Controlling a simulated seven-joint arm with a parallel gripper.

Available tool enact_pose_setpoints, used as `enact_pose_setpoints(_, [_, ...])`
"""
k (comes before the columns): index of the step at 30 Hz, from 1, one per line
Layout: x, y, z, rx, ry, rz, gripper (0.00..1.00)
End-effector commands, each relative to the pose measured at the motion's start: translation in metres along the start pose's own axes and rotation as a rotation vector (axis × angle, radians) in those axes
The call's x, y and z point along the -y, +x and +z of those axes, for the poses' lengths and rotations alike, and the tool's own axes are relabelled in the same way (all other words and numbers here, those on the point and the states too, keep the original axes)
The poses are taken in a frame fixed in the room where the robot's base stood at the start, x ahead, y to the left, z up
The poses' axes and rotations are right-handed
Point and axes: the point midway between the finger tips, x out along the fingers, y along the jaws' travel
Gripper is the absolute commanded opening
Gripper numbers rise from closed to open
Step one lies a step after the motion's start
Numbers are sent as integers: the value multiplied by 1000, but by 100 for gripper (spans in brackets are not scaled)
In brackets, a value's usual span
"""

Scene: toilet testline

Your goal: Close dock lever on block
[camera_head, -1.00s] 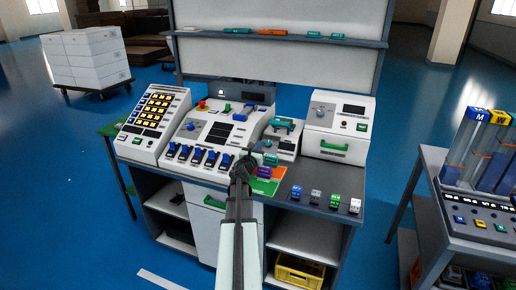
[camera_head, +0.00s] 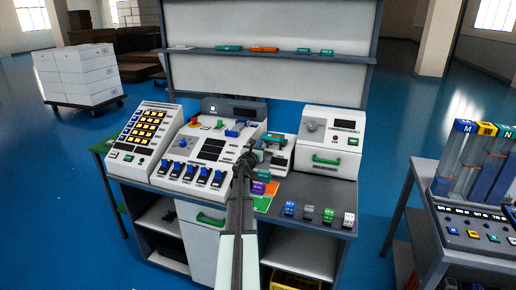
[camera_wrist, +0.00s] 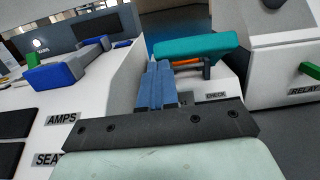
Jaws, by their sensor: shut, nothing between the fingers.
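The dock lever is a teal bar (camera_head: 273,138) on the small white dock unit (camera_head: 279,158), right of the sloped control panel. In the wrist view the teal lever (camera_wrist: 195,46) stands raised above the dock. A bit of orange (camera_wrist: 187,63) shows beneath it, perhaps the block, but it is mostly hidden. My gripper (camera_head: 247,158) is shut and empty, just left of the dock. In the wrist view its blue-grey fingers (camera_wrist: 156,85) are together, in front of and left of the lever; I cannot tell whether they touch it.
The sloped panel (camera_head: 190,150) with blue switches is on the left. A white box with a green handle (camera_head: 327,160) stands right of the dock. Purple and orange pads lie below the dock. Small coloured blocks (camera_head: 328,215) stand on the counter's right, where bare grey surface shows.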

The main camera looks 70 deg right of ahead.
Motion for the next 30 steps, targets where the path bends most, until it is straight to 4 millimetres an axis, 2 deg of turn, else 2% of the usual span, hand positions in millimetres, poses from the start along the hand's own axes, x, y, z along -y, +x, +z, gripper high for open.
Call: enact_pose_setpoints(30, [0, 4, 8, -75, 0, 0, 0])
